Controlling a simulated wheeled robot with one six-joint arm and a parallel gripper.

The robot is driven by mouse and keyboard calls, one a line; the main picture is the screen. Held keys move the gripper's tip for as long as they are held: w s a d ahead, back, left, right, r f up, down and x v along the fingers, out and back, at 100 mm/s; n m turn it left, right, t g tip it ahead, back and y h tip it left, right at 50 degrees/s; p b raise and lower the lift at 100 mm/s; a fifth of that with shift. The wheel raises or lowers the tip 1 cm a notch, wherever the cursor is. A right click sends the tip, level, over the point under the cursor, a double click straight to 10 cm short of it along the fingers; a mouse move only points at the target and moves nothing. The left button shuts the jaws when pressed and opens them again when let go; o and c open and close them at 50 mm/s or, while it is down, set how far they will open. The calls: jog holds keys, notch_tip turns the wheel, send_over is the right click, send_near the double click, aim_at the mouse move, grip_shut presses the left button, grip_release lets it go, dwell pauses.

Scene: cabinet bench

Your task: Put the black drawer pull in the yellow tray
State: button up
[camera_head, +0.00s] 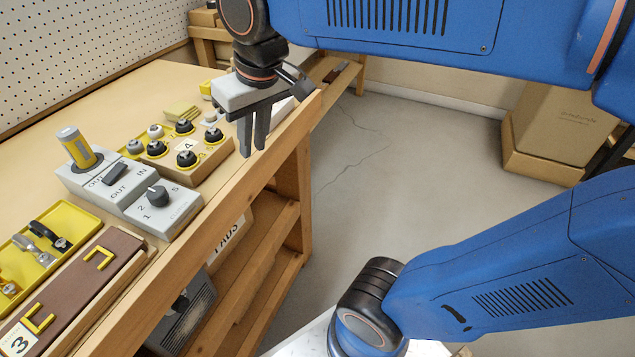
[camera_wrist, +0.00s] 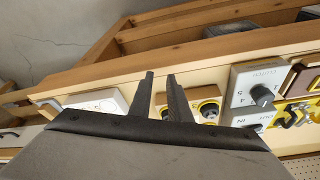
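The yellow tray (camera_head: 72,212) lies at the left edge of the bench in the head view, partly cut off by the frame. Several small metal-looking pieces lie in it. One is a dark, arched piece (camera_head: 48,234) that looks like a black drawer pull, though I cannot be sure. The tray also shows at the right of the wrist view (camera_wrist: 288,107). My gripper (camera_head: 252,150) hangs over the bench's front edge, far to the right of the tray. It points down, with its fingers apart and nothing between them.
A brown panel (camera_head: 75,285) with yellow pulls lies in front of the tray. A grey switch box (camera_head: 165,212) and a block with black knobs (camera_head: 215,155) stand between tray and gripper. A yellow cylinder (camera_head: 75,146) stands tilted on the box.

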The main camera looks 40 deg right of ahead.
jog(key=s+d+f+m+t, duration=0.1)
jog(key=s+d+f+m, duration=0.1)
jog(key=s+d+f, duration=0.6)
notch_tip(320, 180, down, 2)
jog(key=shift+d+f+t+h, duration=0.1)
jog(key=shift+d+t+h, duration=0.3)
jog(key=shift+d, duration=0.3)
jog(key=shift+s+a, duration=0.1)
dwell(0.5)
